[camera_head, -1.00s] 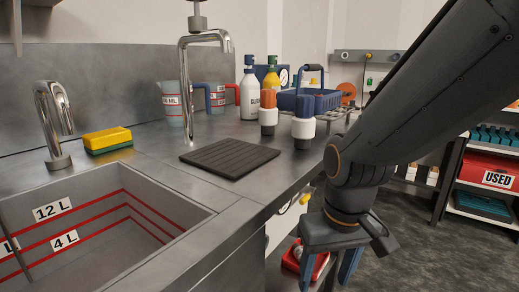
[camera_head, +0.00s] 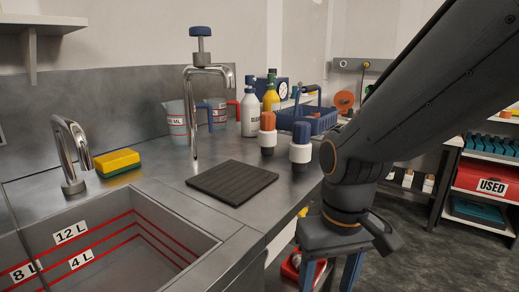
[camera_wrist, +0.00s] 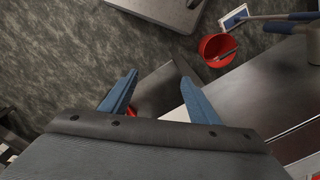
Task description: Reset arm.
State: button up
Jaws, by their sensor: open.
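My gripper (camera_head: 328,270) hangs at the lower right in the head view, with its dark arm reaching up to the top right corner. Its two blue fingers point down, apart, beside the front edge of the counter. In the wrist view my gripper (camera_wrist: 160,82) shows both blue fingers spread with nothing between them. Below them lie the patterned floor and a grey surface edge. A red bucket (camera_wrist: 217,49) is on the floor beyond the fingers, to the right.
The counter holds a sink (camera_head: 110,240) with a tap, a dark ribbed mat (camera_head: 232,182), a yellow-green sponge (camera_head: 118,162), two capped bottles (camera_head: 300,148) and a blue basket (camera_head: 308,121). Shelves with a red "USED" box (camera_head: 487,180) stand at the right. Dark floor lies between.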

jog(key=d+r+m+p, duration=0.2)
jog(key=d+r+p, duration=0.5)
jog(key=p, duration=0.6)
jog(key=shift+s+d+r, duration=0.2)
jog(key=shift+s+r, duration=0.2)
jog(key=shift+r, duration=0.2)
